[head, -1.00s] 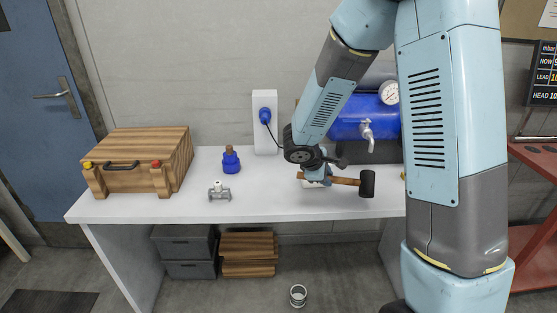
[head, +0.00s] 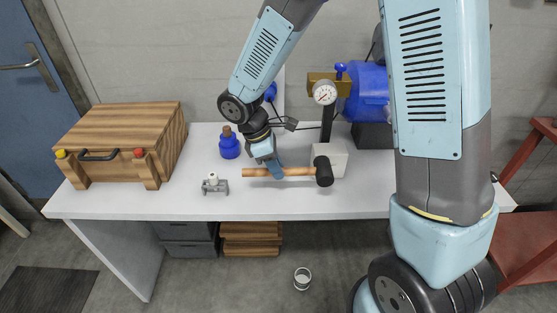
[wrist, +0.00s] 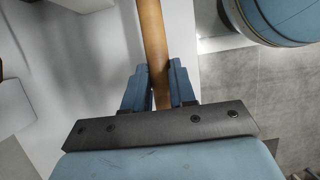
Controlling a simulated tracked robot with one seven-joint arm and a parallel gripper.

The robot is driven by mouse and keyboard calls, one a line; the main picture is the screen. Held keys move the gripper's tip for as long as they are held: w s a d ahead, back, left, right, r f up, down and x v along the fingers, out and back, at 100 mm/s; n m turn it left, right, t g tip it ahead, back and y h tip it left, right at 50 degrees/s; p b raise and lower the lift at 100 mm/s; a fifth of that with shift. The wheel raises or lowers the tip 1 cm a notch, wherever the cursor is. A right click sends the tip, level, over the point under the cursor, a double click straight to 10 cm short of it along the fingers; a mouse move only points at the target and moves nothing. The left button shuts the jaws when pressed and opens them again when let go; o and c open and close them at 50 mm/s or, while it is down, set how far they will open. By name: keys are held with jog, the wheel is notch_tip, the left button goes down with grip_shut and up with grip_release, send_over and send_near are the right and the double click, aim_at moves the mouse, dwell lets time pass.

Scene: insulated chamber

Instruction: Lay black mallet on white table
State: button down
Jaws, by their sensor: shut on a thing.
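The black mallet has a wooden handle (head: 298,172) and a black head (head: 323,171). My gripper (head: 277,174) is shut on the handle, between its middle and its left end. The mallet lies roughly level across the picture, its head to the right. In the wrist view the handle (wrist: 153,40) runs between the two blue fingers (wrist: 160,92); the mallet head is out of that view. The white table (head: 270,207) is below the mallet. I cannot tell whether the mallet touches the tabletop or hangs just above it.
A wooden box (head: 122,140) stands at the table's left. A blue bottle (head: 229,147) and a small grey fitting (head: 214,186) stand left of my gripper. A gauge (head: 325,93) on a white block (head: 335,158) and a blue tank (head: 368,95) are behind right. The front strip is mostly clear.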

jog(key=shift+w+d+f, duration=0.1)
jog(key=shift+d+f, duration=0.05)
jog(key=shift+f, duration=3.2)
jog(key=c, duration=0.8)
grip_release()
jog(key=shift+c, duration=0.2)
jog(key=o, duration=0.6)
jog(key=shift+c, duration=0.2)
jog(key=shift+r, duration=0.1)
